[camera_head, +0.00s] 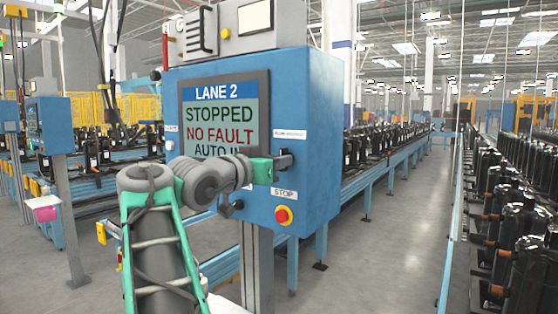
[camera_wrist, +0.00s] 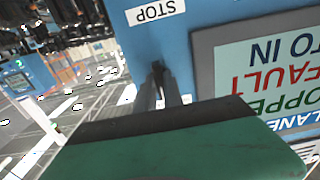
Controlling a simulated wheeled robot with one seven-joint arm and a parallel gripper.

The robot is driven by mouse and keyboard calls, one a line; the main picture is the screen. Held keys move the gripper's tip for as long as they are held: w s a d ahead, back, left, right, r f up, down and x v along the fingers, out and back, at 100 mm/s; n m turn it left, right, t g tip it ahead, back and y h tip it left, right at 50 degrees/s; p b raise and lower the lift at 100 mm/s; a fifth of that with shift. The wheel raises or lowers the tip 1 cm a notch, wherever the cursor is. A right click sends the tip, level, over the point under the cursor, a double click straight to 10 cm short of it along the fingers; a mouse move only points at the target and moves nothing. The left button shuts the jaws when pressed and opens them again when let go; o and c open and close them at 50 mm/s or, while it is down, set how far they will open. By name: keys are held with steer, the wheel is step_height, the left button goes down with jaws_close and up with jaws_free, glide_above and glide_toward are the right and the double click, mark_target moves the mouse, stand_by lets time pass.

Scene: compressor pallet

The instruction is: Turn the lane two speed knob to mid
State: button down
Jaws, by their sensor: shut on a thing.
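The blue lane 2 control panel (camera_head: 309,90) stands in front of me, its screen (camera_head: 222,112) reading LANE 2, STOPPED, NO FAULT, AUTO IN. My gripper (camera_head: 286,160) is at the panel's right part, between a small white label and the STOP label. In the wrist view my gripper (camera_wrist: 160,82) is shut on a small dark knob (camera_wrist: 158,69), the speed knob. The fingers cover much of it, and its pointer and setting cannot be made out.
Another dark knob (camera_head: 229,207) is at the panel's lower left. A conveyor (camera_head: 376,165) with dark compressors runs behind the panel.

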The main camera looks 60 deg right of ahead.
steer(key=shift+f, duration=0.1)
stand_by(0.3)
steer(key=c, duration=1.5)
jaws_free()
steer(key=shift+o, duration=0.2)
steer(key=w+a+b, duration=0.1)
steer(key=a, duration=0.6)
steer(key=shift+a+b, duration=0.4)
steer(key=shift+w, duration=0.1)
